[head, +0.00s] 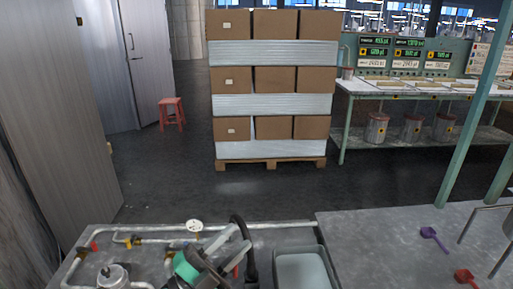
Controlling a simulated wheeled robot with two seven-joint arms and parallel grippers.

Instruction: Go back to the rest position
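My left gripper (241,238) is at the bottom centre of the head view, over the near worktable (370,235). Its two pale grey fingers stand apart with a gap between them, and I see nothing held there. A green part (185,266) shows beside the dark gripper body; I cannot tell whether it belongs to the arm. Pale tubing (150,229) with red and yellow fittings lies on the left of the table, left of the gripper. My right gripper is not in view.
A grey tray (322,262) stands right of the gripper. A purple scoop (433,239) and a red scoop (466,277) lie at the right. A metal pot (113,276) is at the lower left. Beyond are stacked boxes (273,78), a red stool (171,111) and open floor.

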